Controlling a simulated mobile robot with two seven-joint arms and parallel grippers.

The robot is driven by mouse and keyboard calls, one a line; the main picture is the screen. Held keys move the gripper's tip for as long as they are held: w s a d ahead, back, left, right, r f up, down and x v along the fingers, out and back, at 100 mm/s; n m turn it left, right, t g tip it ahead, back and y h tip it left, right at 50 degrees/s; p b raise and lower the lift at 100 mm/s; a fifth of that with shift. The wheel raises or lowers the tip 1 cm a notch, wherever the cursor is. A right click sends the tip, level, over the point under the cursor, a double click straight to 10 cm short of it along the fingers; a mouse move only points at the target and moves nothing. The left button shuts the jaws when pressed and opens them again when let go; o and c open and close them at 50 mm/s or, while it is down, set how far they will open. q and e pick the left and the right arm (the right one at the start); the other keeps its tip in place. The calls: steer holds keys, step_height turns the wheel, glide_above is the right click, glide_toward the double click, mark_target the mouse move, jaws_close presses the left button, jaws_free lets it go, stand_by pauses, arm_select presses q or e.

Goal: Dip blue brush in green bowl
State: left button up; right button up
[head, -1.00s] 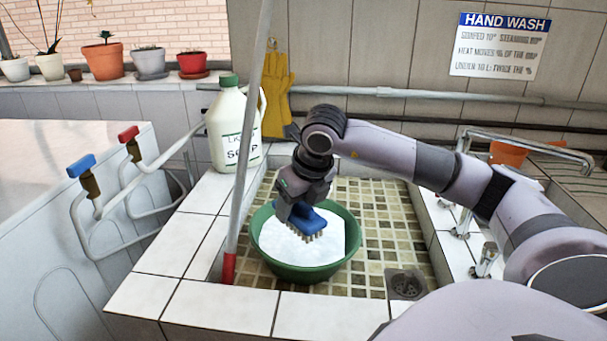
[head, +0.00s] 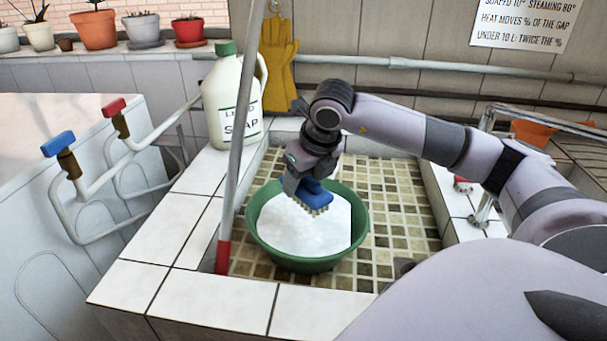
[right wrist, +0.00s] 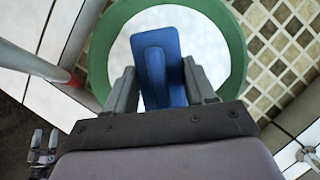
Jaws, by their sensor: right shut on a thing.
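The green bowl (head: 306,262) sits on the tiled floor of the sink and holds white, foamy-looking contents (head: 300,228). My right gripper (head: 304,186) is shut on the blue brush (head: 316,194), whose bristles point down over the bowl. In the head view the bristles show against the white contents; I cannot tell whether they touch. In the right wrist view the blue brush (right wrist: 160,62) is between the two fingers, with the green bowl (right wrist: 103,50) around it.
A soap jug (head: 230,105) stands on the sink's back left corner. A grey pole with a red end (head: 223,256) leans left of the bowl. Taps with blue (head: 58,144) and red handles are at left. Yellow gloves (head: 280,65) hang behind. Tiled floor right of the bowl is clear.

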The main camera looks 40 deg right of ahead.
step_height(320, 180, down, 8)
steer(key=b, duration=0.5)
steer(key=shift+r+b, duration=0.25)
steer(key=shift+b, duration=0.15)
steer(key=shift+f+b, duration=0.6)
steer(key=shift+f, duration=0.05)
arm_select(q)
steer(key=f, duration=0.3)
steer(key=w+d+f, duration=0.1)
steer(key=f, duration=0.1)
steer(key=shift+f, duration=0.1)
steer(key=shift+d, duration=0.15)
stand_by(0.7)
